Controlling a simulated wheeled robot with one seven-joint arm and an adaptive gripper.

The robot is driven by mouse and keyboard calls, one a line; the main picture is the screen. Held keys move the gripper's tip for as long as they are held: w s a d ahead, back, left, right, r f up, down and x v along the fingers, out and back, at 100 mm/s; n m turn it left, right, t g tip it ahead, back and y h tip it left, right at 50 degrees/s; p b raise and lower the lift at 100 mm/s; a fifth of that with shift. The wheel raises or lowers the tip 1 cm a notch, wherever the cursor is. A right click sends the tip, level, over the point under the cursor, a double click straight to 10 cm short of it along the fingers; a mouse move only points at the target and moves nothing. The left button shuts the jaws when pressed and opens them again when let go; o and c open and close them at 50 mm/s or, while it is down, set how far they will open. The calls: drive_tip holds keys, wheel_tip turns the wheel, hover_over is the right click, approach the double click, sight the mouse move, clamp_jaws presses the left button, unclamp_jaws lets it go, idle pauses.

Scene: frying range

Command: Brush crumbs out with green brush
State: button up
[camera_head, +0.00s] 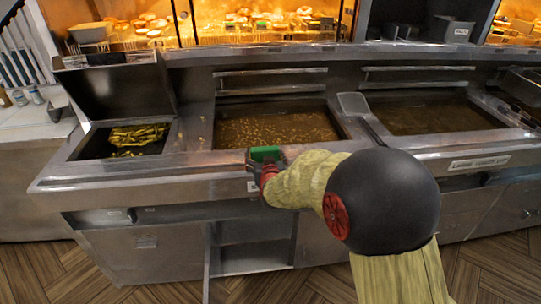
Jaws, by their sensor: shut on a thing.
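The green brush (265,153) is at the front edge of the range, below the middle vat. My gripper (264,166) is shut on it; its red parts show just beneath the green. The brush's bristles cannot be made out. Small light specks, likely crumbs (203,128), dot the metal strip between the left bay and the middle vat. More light specks (285,125) show across the brown surface in the middle vat (232,152). My arm comes in from the lower right and hides part of the range front.
The left bay (75,150) holds yellow food like fries, with a raised metal panel behind. Lit food shelves stand behind. Below, a cabinet opening (250,244) shows; wooden floor lies in front.

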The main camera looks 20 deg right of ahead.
drive_tip(key=shift+w+a+f, duration=0.1)
drive_tip(key=shift+a, duration=0.25)
drive_tip(key=shift+s+d+b, duration=0.2)
drive_tip(key=shift+d+b, duration=0.05)
drive_tip(key=shift+d, duration=0.25)
drive_tip(key=shift+s+d+b, duration=0.15)
drive_tip(key=shift+d+b, duration=0.05)
drive_tip(key=shift+d, duration=0.3)
drive_tip(key=shift+s+d, duration=0.5)
drive_tip(key=shift+d, duration=1.35)
drive_tip(key=shift+s+d, duration=0.55)
drive_tip(key=shift+d, duration=1.3)
drive_tip(key=shift+s+d, duration=0.5)
drive_tip(key=shift+d, duration=1.35)
drive_tip(key=shift+s+d+p, duration=0.3)
drive_tip(key=shift+d+p, duration=0.05)
drive_tip(key=shift+d, duration=0.75)
drive_tip(key=shift+s+d+p, duration=0.3)
drive_tip(key=shift+s+d, duration=0.05)
drive_tip(key=shift+d, duration=0.7)
drive_tip(key=shift+s+d+p, duration=0.3)
drive_tip(key=shift+d+p, duration=0.05)
drive_tip(key=shift+d, duration=0.75)
drive_tip(key=shift+r, duration=0.2)
wheel_tip(320, 180, up, 7)
drive_tip(key=p, duration=0.5)
drive_tip(key=shift+a+f, duration=0.1)
drive_tip(key=shift+f, duration=0.05)
